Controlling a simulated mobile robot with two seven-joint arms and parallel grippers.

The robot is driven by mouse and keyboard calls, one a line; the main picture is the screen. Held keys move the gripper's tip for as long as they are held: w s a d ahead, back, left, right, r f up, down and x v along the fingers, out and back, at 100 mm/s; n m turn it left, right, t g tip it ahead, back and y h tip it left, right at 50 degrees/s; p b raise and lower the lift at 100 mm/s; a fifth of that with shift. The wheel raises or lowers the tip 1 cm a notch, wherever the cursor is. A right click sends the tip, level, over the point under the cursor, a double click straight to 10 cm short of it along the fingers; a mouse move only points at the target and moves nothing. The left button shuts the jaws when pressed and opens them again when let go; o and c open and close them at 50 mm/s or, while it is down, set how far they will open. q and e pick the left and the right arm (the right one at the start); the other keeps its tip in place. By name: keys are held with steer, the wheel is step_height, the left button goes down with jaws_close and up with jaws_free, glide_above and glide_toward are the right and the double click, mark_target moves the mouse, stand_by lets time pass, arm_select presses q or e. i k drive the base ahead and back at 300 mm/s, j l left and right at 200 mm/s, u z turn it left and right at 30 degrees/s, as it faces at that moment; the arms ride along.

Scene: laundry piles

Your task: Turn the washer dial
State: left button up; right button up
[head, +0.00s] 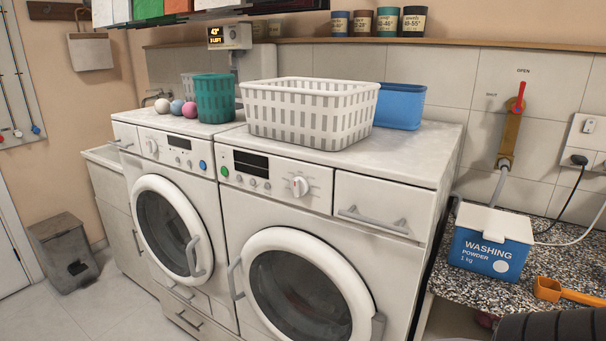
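Two white front-loading machines stand side by side; no label shows which one is the washer. The right machine (400,262) has a white round dial (299,187) on its panel, with a green button and a dark display to its left. The left machine (121,162) has a smaller pale dial (152,147) at the left of its panel and a blue button at the right. Both round doors look shut. Nothing covers either dial. The exact dial settings are too small to read. Neither of my grippers is in view.
A white slatted basket (312,112), a teal basket (215,98), a blue bin (401,106) and several balls sit on the machines. A washing powder box (489,243) and orange scoop (566,291) lie on the right counter. A red-handled valve (518,102) is on the wall.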

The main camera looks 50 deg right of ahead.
mark_target(299, 186)
steer(key=z, duration=1.35)
